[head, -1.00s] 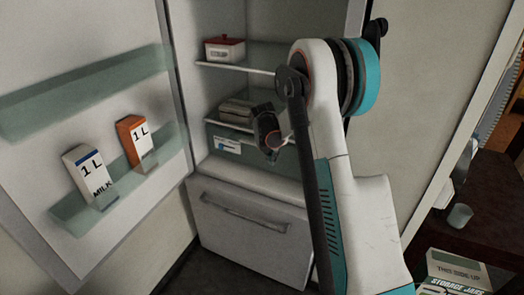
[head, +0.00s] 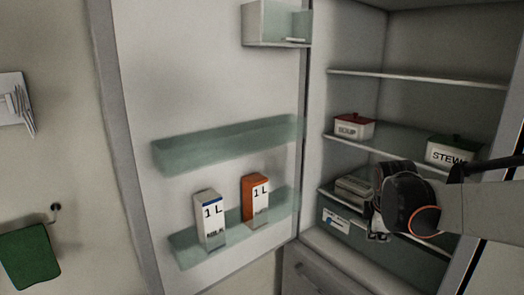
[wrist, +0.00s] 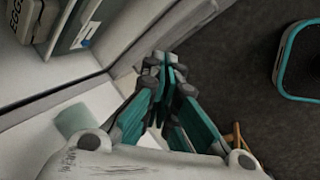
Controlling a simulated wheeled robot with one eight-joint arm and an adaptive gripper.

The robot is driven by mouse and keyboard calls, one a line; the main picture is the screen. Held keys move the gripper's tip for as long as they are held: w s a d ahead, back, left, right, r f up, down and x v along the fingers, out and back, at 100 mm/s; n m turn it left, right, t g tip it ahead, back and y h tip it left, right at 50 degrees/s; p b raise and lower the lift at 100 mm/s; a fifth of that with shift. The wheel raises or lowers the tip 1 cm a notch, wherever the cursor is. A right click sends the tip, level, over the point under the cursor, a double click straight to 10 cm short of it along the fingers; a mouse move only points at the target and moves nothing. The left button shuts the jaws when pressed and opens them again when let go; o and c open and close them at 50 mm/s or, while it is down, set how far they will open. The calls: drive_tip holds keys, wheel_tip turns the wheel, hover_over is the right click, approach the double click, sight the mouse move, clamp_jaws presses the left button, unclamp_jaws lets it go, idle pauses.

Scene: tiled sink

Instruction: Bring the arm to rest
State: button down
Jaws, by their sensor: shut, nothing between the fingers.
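My arm reaches in from the right side of the head view, in front of the open fridge. My gripper (head: 378,236) hangs below the dark wrist joint, in front of the lower fridge shelves and partly hidden by the wrist. In the wrist view its teal fingers (wrist: 166,72) are closed together with nothing between them. Pale fridge surfaces lie to the left of the fingers and dark floor to the right.
The open fridge door (head: 215,85) holds a blue-topped milk carton (head: 210,222) and an orange carton (head: 256,200). A soup box (head: 354,127) and a stew box (head: 452,150) stand on a shelf. A green towel (head: 28,255) hangs left.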

drive_tip(key=s+a+m, duration=0.3)
drive_tip(key=s+m, duration=0.2)
drive_tip(key=s, duration=0.3)
drive_tip(key=s+a+m+t+y, duration=0.1)
drive_tip(key=s+a+m, duration=0.3)
drive_tip(key=s, duration=0.3)
drive_tip(key=s+a+m+t+y, duration=0.1)
drive_tip(key=s+a+m, duration=0.3)
drive_tip(key=s, duration=0.4)
drive_tip(key=shift+s+r+m, duration=0.35)
drive_tip(key=shift+r+m, duration=0.1)
drive_tip(key=shift+m, duration=0.35)
